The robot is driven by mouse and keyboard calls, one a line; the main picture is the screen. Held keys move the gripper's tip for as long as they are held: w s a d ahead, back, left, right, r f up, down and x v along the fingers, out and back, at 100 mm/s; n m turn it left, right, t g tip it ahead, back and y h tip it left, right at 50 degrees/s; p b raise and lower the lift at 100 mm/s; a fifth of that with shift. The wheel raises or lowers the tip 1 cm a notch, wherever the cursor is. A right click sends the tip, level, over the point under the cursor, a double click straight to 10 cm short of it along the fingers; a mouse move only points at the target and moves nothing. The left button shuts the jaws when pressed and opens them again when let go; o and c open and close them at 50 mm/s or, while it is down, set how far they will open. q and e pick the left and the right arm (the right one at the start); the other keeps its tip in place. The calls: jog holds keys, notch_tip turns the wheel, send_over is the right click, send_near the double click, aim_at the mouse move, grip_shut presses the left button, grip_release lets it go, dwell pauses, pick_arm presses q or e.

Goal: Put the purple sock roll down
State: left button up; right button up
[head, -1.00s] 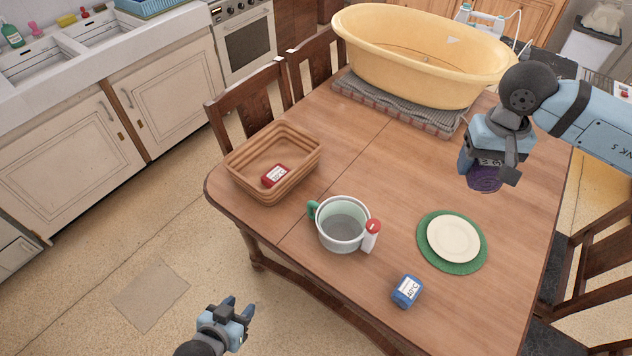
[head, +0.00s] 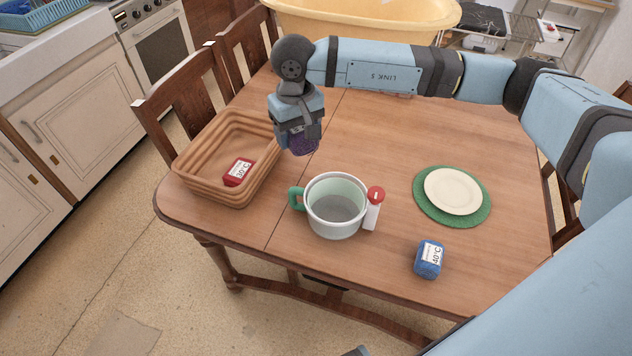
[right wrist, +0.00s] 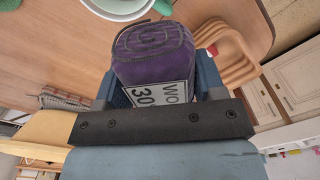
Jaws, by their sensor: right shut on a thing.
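The purple sock roll (head: 304,143) is held in my right gripper (head: 300,138), above the table between the tan basket and the grey pot. In the right wrist view the sock roll (right wrist: 152,52) fills the space between the fingers, its spiral end and a white label with "30" showing. The tan basket (head: 190,178) stands at the table's left with a red labelled roll (head: 238,172) inside. My left gripper is out of the head view.
A blue labelled roll (head: 428,260) and a plate (head: 453,191) on a green mat (head: 478,217) lie right. A yellow tub (head: 365,20) is behind.

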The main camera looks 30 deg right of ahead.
notch_tip(320, 180, down, 9)
jog(key=d+b, duration=0.1)
jog(key=b, duration=0.4)
jog(key=s+d+r+p, duration=0.2)
jog(key=s+d+p, duration=0.4)
pick_arm(q)
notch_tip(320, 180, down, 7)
jog(key=b, duration=0.5)
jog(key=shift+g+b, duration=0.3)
pick_arm(e)
jog(key=shift+m, duration=0.4)
jog(key=shift+w+a+f, duration=0.1)
jog(key=shift+f, duration=2.7)
jog(key=shift+w+f, duration=0.1)
jog(key=shift+f, duration=2.65)
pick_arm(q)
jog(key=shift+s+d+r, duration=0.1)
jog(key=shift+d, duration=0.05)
pick_arm(e)
jog(key=o, duration=1)
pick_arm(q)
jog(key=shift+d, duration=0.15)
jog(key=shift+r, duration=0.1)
pick_arm(e)
jog(key=shift+r, duration=0.1)
